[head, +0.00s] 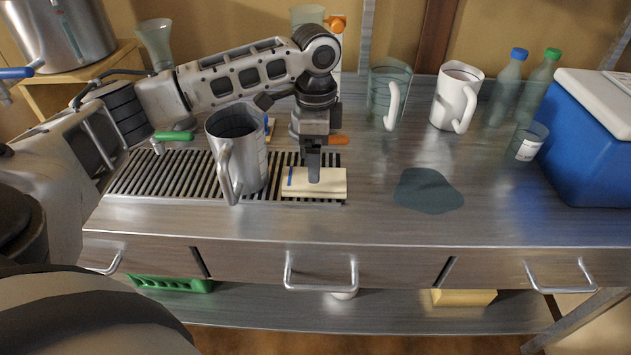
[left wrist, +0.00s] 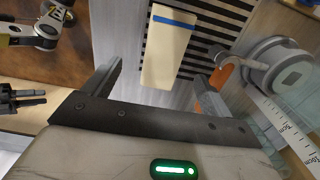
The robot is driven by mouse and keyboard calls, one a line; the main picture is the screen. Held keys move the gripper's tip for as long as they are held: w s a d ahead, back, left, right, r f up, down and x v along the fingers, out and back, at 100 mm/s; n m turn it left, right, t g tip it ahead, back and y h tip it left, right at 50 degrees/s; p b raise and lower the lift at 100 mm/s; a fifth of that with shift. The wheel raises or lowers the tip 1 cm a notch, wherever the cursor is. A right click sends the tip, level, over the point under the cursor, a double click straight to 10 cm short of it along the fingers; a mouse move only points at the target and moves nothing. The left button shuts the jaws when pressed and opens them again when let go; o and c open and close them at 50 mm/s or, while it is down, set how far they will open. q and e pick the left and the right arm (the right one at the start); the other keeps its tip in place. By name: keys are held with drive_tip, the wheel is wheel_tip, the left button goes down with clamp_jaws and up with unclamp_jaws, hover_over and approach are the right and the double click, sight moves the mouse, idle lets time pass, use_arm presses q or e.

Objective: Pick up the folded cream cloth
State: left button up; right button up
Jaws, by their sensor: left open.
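The folded cream cloth (head: 330,188) lies flat on the slotted drain grate near the counter's front. It has a blue stripe near its left end. My left gripper (head: 314,172) reaches down over the cloth, fingers pointing at it. In the left wrist view, the cream cloth (left wrist: 166,58) lies beyond and between the two open, spread fingers of the left gripper (left wrist: 160,75). Whether the fingertips touch the cloth is hard to tell. A dark pronged shape at the left edge of the wrist view may be my right gripper; its state is unclear.
A metal jug (head: 238,150) stands on the grate (head: 150,175), close left of the cloth. A dark puddle-like patch (head: 428,190) lies to the right. A glass jug (head: 388,92), a white jug (head: 456,95), bottles (head: 506,90) and a blue cooler (head: 600,140) stand behind and right.

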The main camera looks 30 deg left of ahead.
sight(332, 184)
use_arm(q)
drive_tip(key=f, duration=0.7)
drive_tip(key=shift+w+a+f, duration=0.25)
drive_tip(key=shift+c, duration=0.4)
drive_tip(key=c, duration=1)
